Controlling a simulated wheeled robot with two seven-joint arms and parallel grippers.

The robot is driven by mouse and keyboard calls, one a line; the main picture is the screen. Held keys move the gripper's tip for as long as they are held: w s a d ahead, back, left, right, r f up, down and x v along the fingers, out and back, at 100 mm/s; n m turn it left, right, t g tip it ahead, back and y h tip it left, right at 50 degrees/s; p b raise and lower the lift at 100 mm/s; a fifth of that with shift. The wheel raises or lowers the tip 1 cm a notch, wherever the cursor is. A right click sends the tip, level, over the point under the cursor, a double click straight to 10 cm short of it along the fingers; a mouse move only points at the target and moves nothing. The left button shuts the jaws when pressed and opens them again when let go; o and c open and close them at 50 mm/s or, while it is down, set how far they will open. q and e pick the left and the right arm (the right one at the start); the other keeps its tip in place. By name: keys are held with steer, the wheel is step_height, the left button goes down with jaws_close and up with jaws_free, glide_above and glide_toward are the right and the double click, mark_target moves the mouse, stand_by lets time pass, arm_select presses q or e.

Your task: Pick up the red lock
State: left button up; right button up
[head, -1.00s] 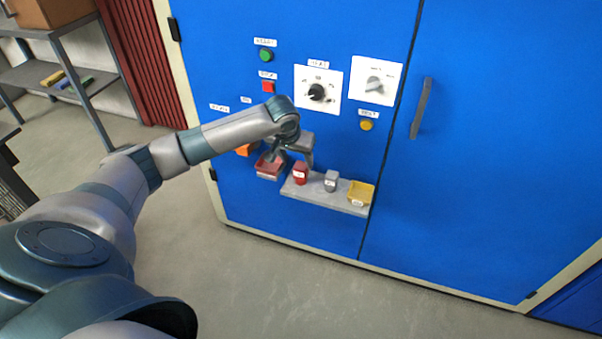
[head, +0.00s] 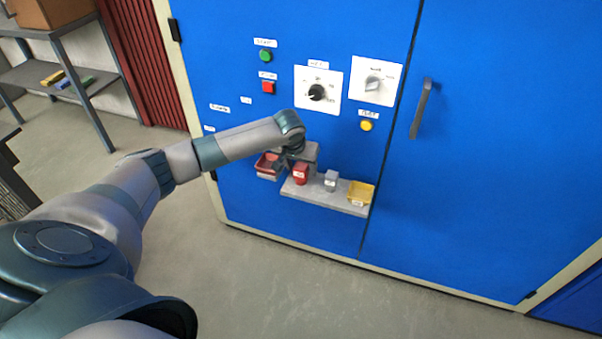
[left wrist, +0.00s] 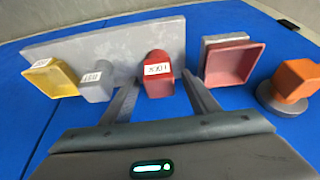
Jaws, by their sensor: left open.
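The red lock (head: 301,174), with a white label, stands on the grey shelf (head: 325,199) on the blue cabinet front. In the left wrist view the red lock (left wrist: 157,80) shows between the two fingers of my left gripper (left wrist: 160,88). The fingers are open, one on each side of it, and I see a gap on both sides; whether they reach fully around it I cannot tell. In the head view my left gripper (head: 298,160) is right at the lock, partly hidden by its own wrist. My right gripper is not in view.
A grey lock (head: 331,180) and a yellow tray (head: 360,193) stand to the right on the shelf. A red tray (head: 267,165) is just left. An orange knob (left wrist: 296,80) shows in the wrist view. Knobs and buttons sit above; a door handle (head: 421,108) is at right.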

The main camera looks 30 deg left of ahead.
mark_target(303, 166)
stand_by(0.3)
arm_select(q)
steer(key=c, duration=1.2)
steer(key=shift+o, duration=0.2)
steer(key=shift+r, duration=0.1)
steer(key=shift+r, duration=0.45)
steer(key=r, duration=0.3)
steer(key=shift+d+r, duration=0.2)
steer(key=shift+d, duration=0.2)
steer(key=s+d+r, duration=0.2)
steer(key=d+r, duration=0.4)
steer(key=d, duration=0.4)
steer(key=shift+s+d+r, duration=0.25)
steer(key=shift+d+r, duration=0.05)
